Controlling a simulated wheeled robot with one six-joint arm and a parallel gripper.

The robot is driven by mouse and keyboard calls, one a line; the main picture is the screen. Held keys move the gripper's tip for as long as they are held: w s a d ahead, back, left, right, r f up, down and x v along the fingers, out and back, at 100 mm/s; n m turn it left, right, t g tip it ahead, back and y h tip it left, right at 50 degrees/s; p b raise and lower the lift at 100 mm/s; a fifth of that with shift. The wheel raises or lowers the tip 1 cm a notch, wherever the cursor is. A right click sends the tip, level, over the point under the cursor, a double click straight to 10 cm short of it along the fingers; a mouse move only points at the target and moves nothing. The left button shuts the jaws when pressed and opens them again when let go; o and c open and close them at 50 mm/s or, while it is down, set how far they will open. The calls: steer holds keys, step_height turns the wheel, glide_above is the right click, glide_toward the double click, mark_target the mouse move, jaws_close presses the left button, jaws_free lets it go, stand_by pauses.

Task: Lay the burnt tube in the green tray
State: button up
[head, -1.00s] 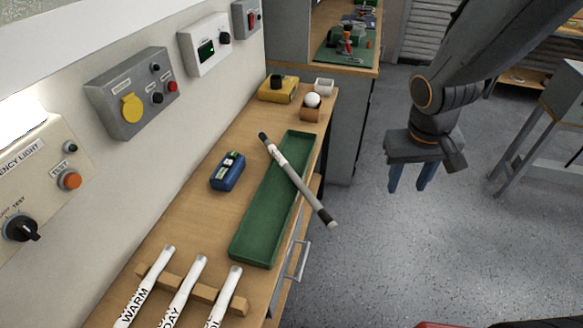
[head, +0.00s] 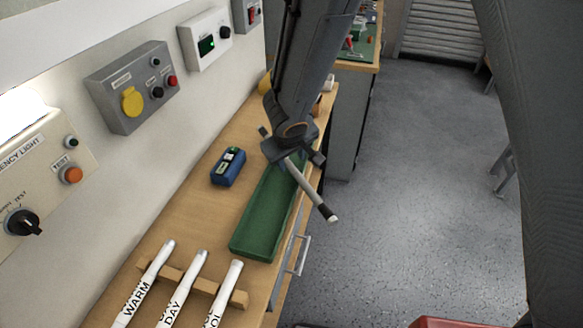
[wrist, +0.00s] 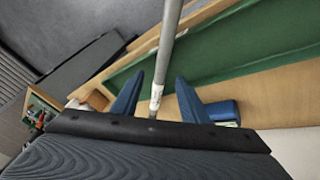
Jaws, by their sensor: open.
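The burnt tube (head: 318,203), pale with dark ends, lies slantwise across the green tray (head: 258,222) in the head view. Its near end sticks out past the tray's right side and the bench edge. My gripper (head: 288,155) is over the tube's middle and hides part of it; its fingertips do not show clearly there. In the wrist view my gripper (wrist: 160,92) is open, with one blue finger on each side of the tube (wrist: 170,40). I cannot tell whether either finger touches it. The green tray (wrist: 235,55) shows behind.
A blue device (head: 228,167) sits on the bench left of the tray. Several white labelled tubes (head: 180,290) rest on a wooden rack (head: 238,299) at the front. Control boxes (head: 133,86) line the wall at left. Open floor (head: 420,200) lies to the right.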

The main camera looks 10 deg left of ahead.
mark_target(291, 166)
steer(key=shift+x, duration=2.4)
steer(key=shift+s+a, duration=0.1)
jaws_close()
